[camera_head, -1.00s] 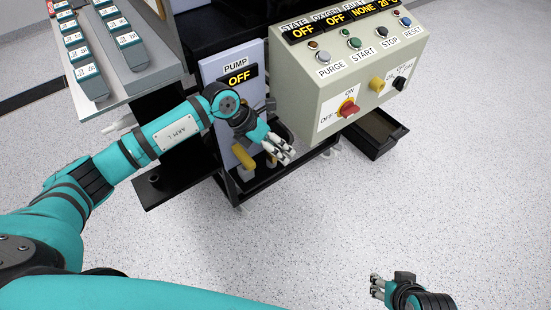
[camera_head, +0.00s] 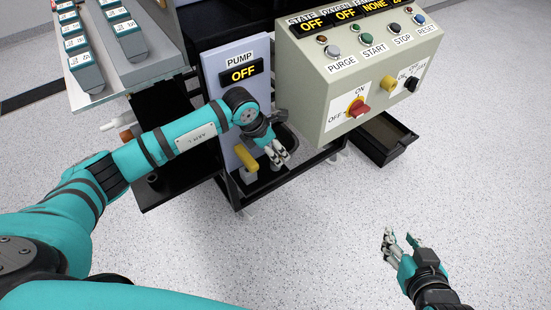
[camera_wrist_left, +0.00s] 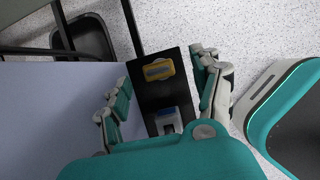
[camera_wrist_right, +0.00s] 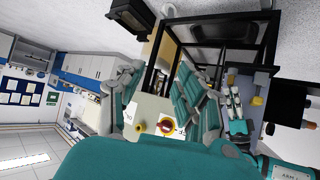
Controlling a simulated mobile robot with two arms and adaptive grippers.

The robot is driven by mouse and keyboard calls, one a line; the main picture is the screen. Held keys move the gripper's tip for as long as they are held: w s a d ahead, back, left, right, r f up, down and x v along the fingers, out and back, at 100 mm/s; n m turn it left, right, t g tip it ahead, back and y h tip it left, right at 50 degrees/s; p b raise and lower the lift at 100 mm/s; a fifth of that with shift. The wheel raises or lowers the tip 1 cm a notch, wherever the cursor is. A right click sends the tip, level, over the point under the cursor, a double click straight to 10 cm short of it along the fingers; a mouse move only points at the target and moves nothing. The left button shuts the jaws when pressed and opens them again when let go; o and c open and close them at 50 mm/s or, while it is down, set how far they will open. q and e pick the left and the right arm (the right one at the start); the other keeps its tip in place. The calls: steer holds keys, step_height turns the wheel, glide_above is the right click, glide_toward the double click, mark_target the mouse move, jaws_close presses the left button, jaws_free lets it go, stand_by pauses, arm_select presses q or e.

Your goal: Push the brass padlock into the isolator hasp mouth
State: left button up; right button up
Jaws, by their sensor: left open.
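A brass-yellow block with a grey top, which looks like the padlock (camera_wrist_left: 158,70), rests on a narrow black shelf in the left wrist view. My left gripper (camera_head: 279,158) is open in front of the pump panel. In its wrist view the spread fingers (camera_wrist_left: 165,95) are on either side of the shelf, apart from the block. The red isolator switch (camera_head: 357,107) is on the beige control panel, and it also shows in the right wrist view (camera_wrist_right: 167,127). I cannot make out the hasp mouth. My right gripper (camera_head: 399,240) is open and empty over the floor.
A yellow handle (camera_head: 246,157) sits below the pump display (camera_head: 241,73). The beige panel (camera_head: 330,70) juts out right of my left gripper, with a yellow knob (camera_head: 388,83). A black open tray (camera_head: 385,137) is under it. The floor at right is clear.

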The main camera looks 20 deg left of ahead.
arm_select(q)
steer(key=x, duration=0.2)
steer(key=b+x, duration=0.1)
steer(key=x, duration=0.1)
steer(key=shift+a, duration=0.3)
steer(key=shift+f, duration=0.2)
steer(key=c, duration=1.3)
arm_select(e)
steer(key=w+a+r+t+y, duration=0.1)
steer(key=w+r+t, duration=0.2)
steer(key=r, duration=0.2)
steer(key=shift+w+a+r+t, duration=0.2)
steer(key=shift+w+a+t, duration=0.1)
steer(key=shift+a+t, duration=0.1)
